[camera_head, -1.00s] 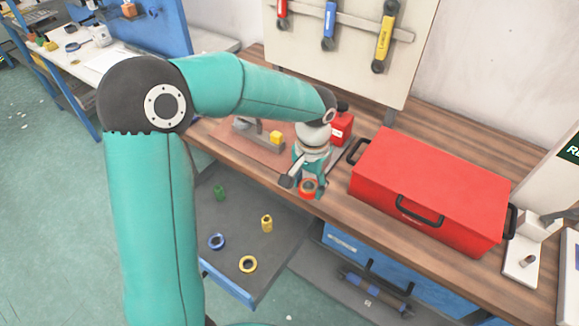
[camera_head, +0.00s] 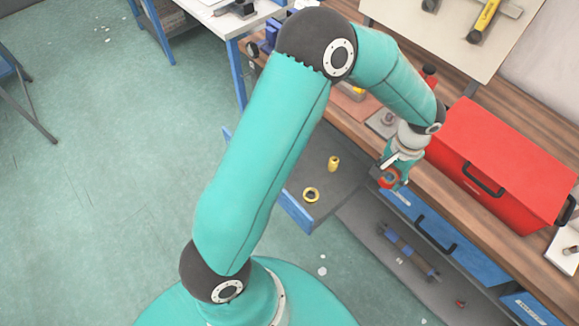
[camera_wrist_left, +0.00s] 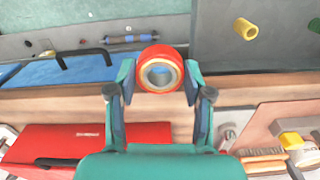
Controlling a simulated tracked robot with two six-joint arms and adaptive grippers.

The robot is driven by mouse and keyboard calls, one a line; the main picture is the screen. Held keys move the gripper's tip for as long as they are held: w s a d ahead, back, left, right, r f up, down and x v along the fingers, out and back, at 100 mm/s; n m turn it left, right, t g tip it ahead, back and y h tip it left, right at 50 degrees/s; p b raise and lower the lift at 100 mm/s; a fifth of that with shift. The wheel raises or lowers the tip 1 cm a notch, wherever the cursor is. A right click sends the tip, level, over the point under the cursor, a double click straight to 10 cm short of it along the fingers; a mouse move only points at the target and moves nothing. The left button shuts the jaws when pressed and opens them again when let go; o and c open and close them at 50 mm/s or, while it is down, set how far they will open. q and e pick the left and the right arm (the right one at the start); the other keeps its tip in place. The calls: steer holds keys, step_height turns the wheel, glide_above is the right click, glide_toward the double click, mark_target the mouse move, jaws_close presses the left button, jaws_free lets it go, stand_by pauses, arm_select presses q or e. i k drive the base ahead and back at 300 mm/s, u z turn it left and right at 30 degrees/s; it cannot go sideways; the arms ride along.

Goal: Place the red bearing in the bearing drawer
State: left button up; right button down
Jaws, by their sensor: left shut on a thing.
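The red bearing (camera_head: 389,179) is a thick red ring with a pale inner rim. My left gripper (camera_head: 391,173) is shut on it, in the air near the front edge of the wooden bench. In the left wrist view the red bearing (camera_wrist_left: 160,52) sits between the two fingertips of the left gripper (camera_wrist_left: 158,77), its hole facing the camera. My arm hides part of the drawer. My right gripper is not in view.
A red toolbox (camera_head: 505,155) stands on the bench, right of the gripper. Blue closed drawers (camera_head: 450,243) lie under the bench. A grey lower shelf (camera_head: 365,232) holds a dark cylindrical part (camera_head: 408,250).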

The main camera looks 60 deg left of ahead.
mark_target(302, 159)
steer(key=z, duration=0.4)
steer(key=k, duration=1.15)
steer(key=u, duration=0.8)
steer(key=i, duration=1.5)
steer(key=z, duration=0.05)
